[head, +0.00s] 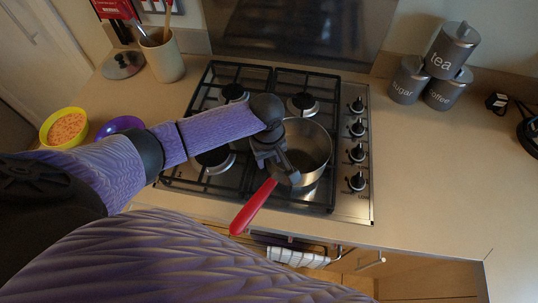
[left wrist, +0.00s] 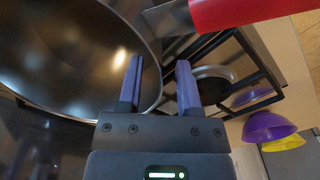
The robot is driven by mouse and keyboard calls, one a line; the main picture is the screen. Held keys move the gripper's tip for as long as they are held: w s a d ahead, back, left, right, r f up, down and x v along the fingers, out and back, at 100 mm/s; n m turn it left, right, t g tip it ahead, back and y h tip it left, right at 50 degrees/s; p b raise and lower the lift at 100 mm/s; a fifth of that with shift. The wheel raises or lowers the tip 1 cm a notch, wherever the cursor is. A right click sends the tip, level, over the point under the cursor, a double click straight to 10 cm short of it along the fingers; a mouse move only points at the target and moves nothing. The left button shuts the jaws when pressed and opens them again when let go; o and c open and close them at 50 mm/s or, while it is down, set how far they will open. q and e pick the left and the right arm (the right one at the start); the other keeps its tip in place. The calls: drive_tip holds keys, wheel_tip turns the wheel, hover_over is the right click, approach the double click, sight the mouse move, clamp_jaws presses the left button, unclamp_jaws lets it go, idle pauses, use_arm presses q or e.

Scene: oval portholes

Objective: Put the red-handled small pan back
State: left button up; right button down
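The small pan (head: 317,143) is steel with a long red handle (head: 253,207). It appears to sit over the front right of the hob, its handle pointing towards the front left past the hob's edge. My left gripper (head: 285,172) is over the pan's left rim, near where the handle joins. In the left wrist view the gripper (left wrist: 160,85) has its two purple fingers apart with nothing clearly held. One finger overlaps the pan's inside (left wrist: 70,55) and the other lies outside the rim; contact cannot be told. The red handle (left wrist: 245,12) passes beyond the fingertips. My right gripper is not seen.
The black-grated gas hob (head: 215,100) has knobs (head: 357,130) along its right side. Sugar, tea and coffee canisters (head: 408,80) stand at the back right. A utensil pot (head: 162,56), a lid (head: 122,64), a yellow bowl (head: 64,128) and a purple bowl (head: 120,124) are at left.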

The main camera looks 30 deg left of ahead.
use_arm(q)
wheel_tip(320, 180, up, 13)
drive_tip(key=p, duration=0.3)
drive_tip(key=shift+a, duration=0.15)
drive_tip(key=shift+s+f, duration=0.1)
drive_tip(key=shift+f, duration=0.05)
